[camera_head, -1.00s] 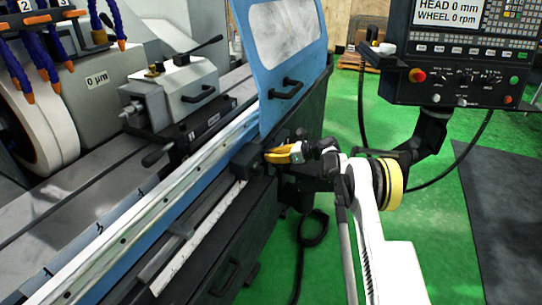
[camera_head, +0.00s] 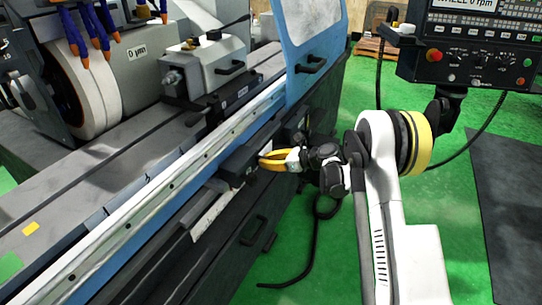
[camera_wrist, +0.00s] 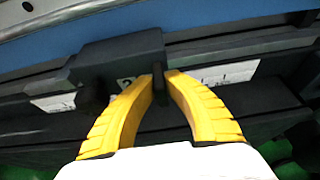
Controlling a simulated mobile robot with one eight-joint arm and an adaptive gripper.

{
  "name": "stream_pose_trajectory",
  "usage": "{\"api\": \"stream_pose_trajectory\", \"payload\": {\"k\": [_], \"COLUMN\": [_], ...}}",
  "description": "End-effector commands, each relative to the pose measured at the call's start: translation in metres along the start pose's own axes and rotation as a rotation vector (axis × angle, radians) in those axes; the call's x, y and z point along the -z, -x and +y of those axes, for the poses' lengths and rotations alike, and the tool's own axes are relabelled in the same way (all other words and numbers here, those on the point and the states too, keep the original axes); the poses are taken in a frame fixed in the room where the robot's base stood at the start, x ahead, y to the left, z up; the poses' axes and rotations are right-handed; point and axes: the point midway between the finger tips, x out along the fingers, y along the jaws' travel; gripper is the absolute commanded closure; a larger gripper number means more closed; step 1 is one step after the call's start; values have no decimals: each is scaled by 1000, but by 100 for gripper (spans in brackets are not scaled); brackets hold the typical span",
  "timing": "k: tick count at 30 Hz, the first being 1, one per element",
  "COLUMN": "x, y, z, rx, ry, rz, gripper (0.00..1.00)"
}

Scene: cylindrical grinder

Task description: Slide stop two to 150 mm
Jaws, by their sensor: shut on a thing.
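Stop two is a dark block (camera_wrist: 118,58) marked "2" on the rail along the machine's front, seen in the wrist view. My gripper (camera_wrist: 160,88) has yellow fingers that close on the dark upright handle of this block. In the head view, the stop (camera_head: 238,160) sits on the front rail and my yellow gripper (camera_head: 263,160) reaches it from the right. A white scale (camera_head: 210,214) runs along the rail below and left of the stop. In the wrist view, pieces of scale (camera_wrist: 228,74) show on both sides of the block; the numbers are too small to read.
The blue door (camera_head: 306,45) stands at the rail's far end. A control panel (camera_head: 470,45) hangs at upper right. A black cable (camera_head: 310,245) lies on the green floor. The rail left of the stop looks clear.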

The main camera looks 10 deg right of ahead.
Motion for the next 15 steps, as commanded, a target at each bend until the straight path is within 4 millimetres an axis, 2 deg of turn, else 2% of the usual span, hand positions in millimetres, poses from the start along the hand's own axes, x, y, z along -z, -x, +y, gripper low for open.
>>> {"api": "stream_pose_trajectory", "payload": {"k": [1, 6, 15], "x": [0, 0, 0], "y": [-1, -1, -1], "z": [10, 27, 33], "rx": [-5, -4, -4], "ry": [1, 1, 1], "rz": [1, 0, 0], "gripper": [100, 100, 100]}}
